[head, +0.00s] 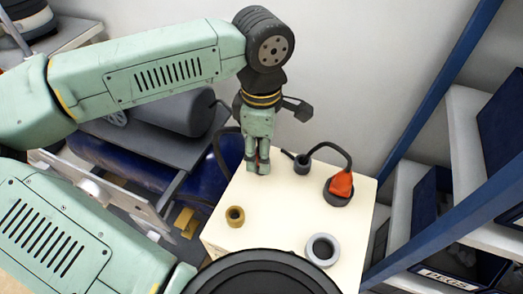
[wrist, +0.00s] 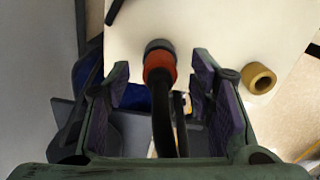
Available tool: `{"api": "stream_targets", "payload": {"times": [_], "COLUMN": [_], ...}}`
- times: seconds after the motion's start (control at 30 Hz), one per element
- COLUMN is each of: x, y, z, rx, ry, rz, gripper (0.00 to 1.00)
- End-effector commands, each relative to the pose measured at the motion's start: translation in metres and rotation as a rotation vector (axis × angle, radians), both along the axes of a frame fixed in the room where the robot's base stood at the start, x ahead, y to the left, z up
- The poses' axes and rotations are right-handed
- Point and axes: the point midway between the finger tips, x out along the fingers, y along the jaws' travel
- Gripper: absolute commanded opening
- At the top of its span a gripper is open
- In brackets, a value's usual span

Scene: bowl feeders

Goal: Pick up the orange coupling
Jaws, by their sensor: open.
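The orange coupling (head: 341,185) stands on the right part of the cream tabletop in the head view, its lower end at a dark ring. A black hose arcs from its top to the left, towards a small dark ring. In the wrist view the coupling (wrist: 160,66) shows beyond my fingers and between them in the picture, with the hose running from it towards the camera. My gripper (head: 257,168) points down over the back left of the tabletop, left of the coupling and apart from it. Its purple-padded fingers (wrist: 163,85) are open and empty.
A brown-yellow ring (head: 235,222) lies at the front left of the tabletop and a grey ring (head: 311,250) at the front right. The small dark ring (head: 302,168) stands between my gripper and the coupling. Shelves with dark bins (head: 454,262) and a blue post (head: 440,85) are at the right.

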Motion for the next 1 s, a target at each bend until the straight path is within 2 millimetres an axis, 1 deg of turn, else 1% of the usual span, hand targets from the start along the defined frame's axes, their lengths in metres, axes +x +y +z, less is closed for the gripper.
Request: {"api": "stream_targets", "payload": {"times": [0.1, 0.3, 0.33, 1.0], "x": [-0.0002, -0.0001, -0.0001, 0.0], "y": [-0.0004, -0.0004, -0.0004, -0.0003], "z": [-0.0076, -0.0088, -0.0087, -0.0084], "rx": [0.0, 0.0, 0.0, 0.0], "ry": [-0.001, -0.001, -0.001, -0.001], "rz": [-0.001, -0.001, -0.001, -0.001], "gripper": [0.49, 0.49, 0.48, 0.04]}}
